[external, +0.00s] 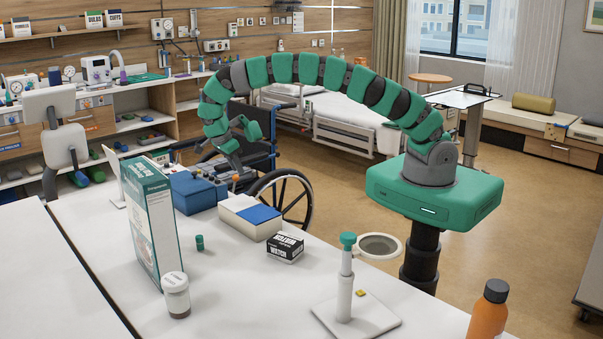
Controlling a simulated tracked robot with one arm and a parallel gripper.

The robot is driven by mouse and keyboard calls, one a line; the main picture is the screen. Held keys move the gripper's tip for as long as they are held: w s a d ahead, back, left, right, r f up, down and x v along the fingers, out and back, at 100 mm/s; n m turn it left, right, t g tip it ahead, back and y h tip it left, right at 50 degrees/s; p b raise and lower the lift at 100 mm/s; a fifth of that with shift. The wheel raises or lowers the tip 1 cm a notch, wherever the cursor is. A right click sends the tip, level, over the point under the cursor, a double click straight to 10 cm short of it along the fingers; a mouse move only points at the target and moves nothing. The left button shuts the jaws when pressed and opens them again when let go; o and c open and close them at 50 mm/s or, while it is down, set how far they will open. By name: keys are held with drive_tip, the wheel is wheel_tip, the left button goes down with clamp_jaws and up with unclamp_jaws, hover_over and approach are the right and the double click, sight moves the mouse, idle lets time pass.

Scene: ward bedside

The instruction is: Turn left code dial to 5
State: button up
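My gripper (240,145) is at the curled-down far end of my green arm, above the back part of the white table. Its fingers are small and partly overlapped by the arm links, so I cannot tell whether they are open or shut. Below it is a small device with little coloured parts (236,181), partly hidden behind a blue box (193,191). The gripper appears above this device; I cannot tell whether they touch. I cannot make out a code dial, its digits or its setting.
On the white table (226,293) are a tall teal-and-white box (152,220), a pill jar (176,295), a blue-and-white box (250,216), a black-and-white watch box (286,247), a green-topped stand (346,285) and an orange bottle (488,312). A wheelchair (283,195) stands behind.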

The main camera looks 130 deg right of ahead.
drive_tip(key=s+a+b, duration=0.1)
drive_tip(key=s+a, duration=0.4)
drive_tip(key=a, duration=0.1)
drive_tip(key=shift+a+r, duration=0.25)
drive_tip(key=shift+r, duration=0.15)
drive_tip(key=shift+d+b, duration=0.1)
drive_tip(key=shift+b, duration=0.25)
idle(0.3)
